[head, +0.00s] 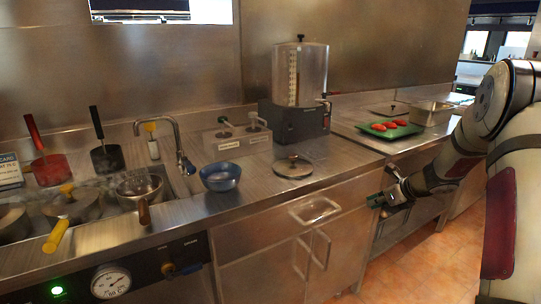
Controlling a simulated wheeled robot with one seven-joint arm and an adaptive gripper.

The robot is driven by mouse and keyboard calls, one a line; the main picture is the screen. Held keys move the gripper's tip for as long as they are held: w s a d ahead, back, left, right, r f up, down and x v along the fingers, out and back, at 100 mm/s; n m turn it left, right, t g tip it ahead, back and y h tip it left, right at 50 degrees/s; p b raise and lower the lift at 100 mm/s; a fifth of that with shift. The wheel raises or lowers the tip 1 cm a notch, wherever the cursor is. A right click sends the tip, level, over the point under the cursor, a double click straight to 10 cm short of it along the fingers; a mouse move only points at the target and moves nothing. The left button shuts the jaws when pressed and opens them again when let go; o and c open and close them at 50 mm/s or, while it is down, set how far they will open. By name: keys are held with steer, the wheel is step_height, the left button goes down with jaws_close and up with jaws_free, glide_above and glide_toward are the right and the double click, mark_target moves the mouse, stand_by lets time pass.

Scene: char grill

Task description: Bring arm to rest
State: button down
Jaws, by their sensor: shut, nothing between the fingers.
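My gripper (384,203) is at the right of the head view, at the end of my arm, which comes in from the right edge. It is in front of the counter's cabinets, below the level of the worktop. Its fingers are small and dark in this view; they are shut and hold nothing. It appears apart from the cabinet fronts, though the exact gap is hard to judge.
A green tray (369,131) with red pieces lies on the counter above my gripper. A blue bowl (221,177), a lid (293,166) and a dispenser (300,78) stand farther left. Cabinet handles (314,210) stick out left of the gripper. The floor (420,265) below is clear.

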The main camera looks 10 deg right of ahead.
steer(key=s+a+r+n+g+y+p, duration=0.1)
steer(key=s+a+r+n+g+p, duration=0.1)
steer(key=s+a+r+n, duration=0.75)
steer(key=s+a+r+n+g+p, duration=0.1)
steer(key=s+a+r+n+p, duration=0.2)
steer(key=s+a+r+n, duration=0.65)
steer(key=s+a+r+n+h+p, duration=0.1)
steer(key=s+a+r+n, duration=0.1)
steer(key=s, duration=0.6)
steer(key=s+a+r+n+h+p, duration=0.1)
steer(key=s+r+n, duration=0.3)
steer(key=s, duration=0.5)
steer(key=s+a+r+n+g+h+p, duration=0.1)
steer(key=s+a+r+n+h+p, duration=0.1)
steer(key=s+n, duration=0.4)
steer(key=s+a+r+p, duration=0.1)
steer(key=s+a, duration=0.1)
steer(key=s, duration=0.1)
steer(key=shift+s+n, duration=0.2)
steer(key=shift+n, duration=0.2)
